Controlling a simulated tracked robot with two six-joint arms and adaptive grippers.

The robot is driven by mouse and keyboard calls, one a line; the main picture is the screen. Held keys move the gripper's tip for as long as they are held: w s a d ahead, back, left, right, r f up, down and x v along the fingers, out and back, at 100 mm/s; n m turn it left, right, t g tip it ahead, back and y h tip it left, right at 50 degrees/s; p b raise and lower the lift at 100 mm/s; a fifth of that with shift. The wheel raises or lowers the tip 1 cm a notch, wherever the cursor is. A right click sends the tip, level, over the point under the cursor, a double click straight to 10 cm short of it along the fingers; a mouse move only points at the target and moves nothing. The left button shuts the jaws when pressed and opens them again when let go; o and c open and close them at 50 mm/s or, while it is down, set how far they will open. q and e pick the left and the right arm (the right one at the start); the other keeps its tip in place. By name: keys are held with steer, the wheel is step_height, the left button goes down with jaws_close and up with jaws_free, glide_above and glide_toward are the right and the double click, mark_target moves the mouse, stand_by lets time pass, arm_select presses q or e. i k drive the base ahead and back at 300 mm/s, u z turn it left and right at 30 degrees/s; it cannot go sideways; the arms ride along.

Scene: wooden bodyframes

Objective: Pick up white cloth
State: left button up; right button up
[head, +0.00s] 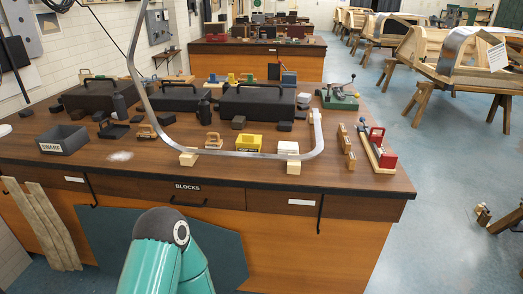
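No item is clearly recognisable as a cloth. A small flat whitish patch (121,156) lies on the wooden workbench top (225,174), right of the dark tray marked SWARF (63,141). A small white block-like item (288,148) stands near the front edge, beside the yellow box; I cannot tell whether it is folded cloth. Another white item (5,130) is cut off at the left edge. A teal arm part of mine with a dark joint shows at the bottom, in front of the bench. Neither gripper is in view.
A bent metal strip (235,153) rises high over the bench, resting near small wood blocks (189,158). Dark toolboxes (257,103), a yellow box (249,142), a green machine (340,96) and a red vise (377,147) crowd the top. Open floor (440,200) lies right.

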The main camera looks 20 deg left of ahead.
mark_target(284, 148)
steer(key=z, duration=0.15)
steer(key=i, duration=0.95)
